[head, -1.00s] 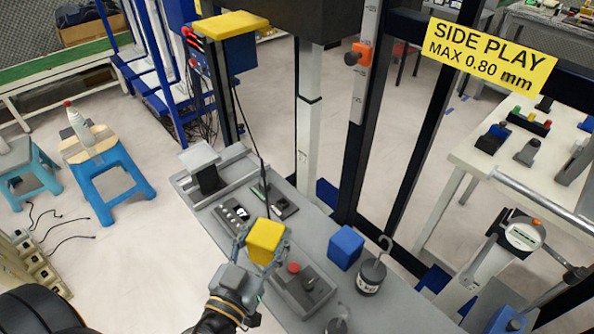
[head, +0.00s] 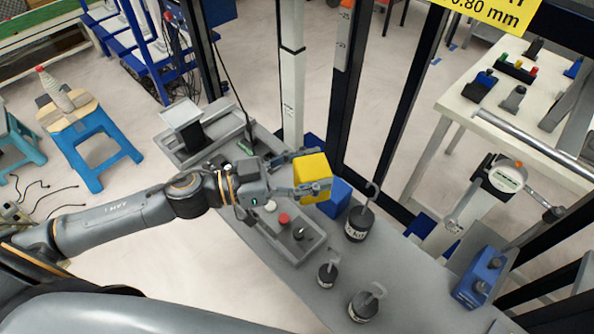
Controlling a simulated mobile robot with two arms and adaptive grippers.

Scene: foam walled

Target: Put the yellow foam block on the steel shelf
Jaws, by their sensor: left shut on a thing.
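The yellow foam block (head: 314,168) is between the fingers of my left gripper (head: 311,179), which is shut on it. My left arm reaches in from the left, over the grey steel shelf (head: 402,272). The block appears held above the shelf, though the height of the gap is hard to judge. In the picture it partly covers a blue block (head: 339,196) on the shelf. My right gripper is not in view.
On the shelf, a control box with a red button (head: 284,219) lies below my gripper. Hooked weights (head: 357,226), (head: 328,273), (head: 364,305) stand to the right and front. A blue fixture (head: 480,277) is at right. Dark uprights (head: 400,130) rise behind. Bare shelf shows between the weights and the fixture.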

